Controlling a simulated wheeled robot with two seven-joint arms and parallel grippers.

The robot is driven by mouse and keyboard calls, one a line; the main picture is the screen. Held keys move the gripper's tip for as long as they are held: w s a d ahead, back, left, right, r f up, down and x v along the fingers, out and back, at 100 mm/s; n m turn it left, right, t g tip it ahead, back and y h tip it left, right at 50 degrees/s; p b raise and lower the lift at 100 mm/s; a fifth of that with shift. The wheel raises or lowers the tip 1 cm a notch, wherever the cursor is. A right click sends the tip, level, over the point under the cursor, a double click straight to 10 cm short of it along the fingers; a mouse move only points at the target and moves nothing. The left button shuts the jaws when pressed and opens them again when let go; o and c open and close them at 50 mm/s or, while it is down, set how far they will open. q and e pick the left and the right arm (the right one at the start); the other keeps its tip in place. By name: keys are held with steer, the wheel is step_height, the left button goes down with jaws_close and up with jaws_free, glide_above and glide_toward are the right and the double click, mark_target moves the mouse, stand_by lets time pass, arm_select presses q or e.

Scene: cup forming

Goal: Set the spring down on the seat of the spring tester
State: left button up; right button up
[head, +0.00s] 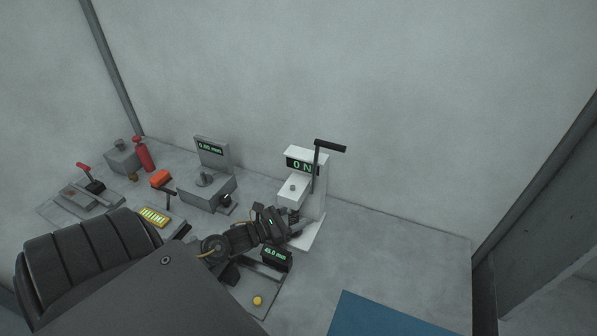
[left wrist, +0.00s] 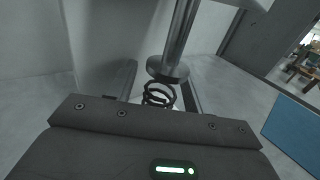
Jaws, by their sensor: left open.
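The white spring tester (head: 315,208) stands on the bench against the back wall, its display reading 0 N. In the left wrist view its round plunger disc (left wrist: 167,70) hangs on a rod just above the dark coil spring (left wrist: 158,95). The spring looks upright; its lower end and the seat are hidden by my gripper body. A dark bit of the spring also shows in the head view (head: 294,213). My left gripper (head: 294,226) is at the tester's base, with its open fingers (left wrist: 160,92) on either side of the spring. My right gripper is out of view.
A gauge reading 49.0 mm (head: 276,255) stands close below my left gripper. A grey device reading 0.00 mm (head: 212,147) stands left of the tester. A red extinguisher-like bottle (head: 143,155) is farther left. A blue mat (head: 375,318) lies front right; the bench right of the tester is clear.

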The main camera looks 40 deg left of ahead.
arm_select(q)
steer(key=p+v, duration=0.2)
steer(key=v, duration=1)
steer(key=shift+r, duration=0.1)
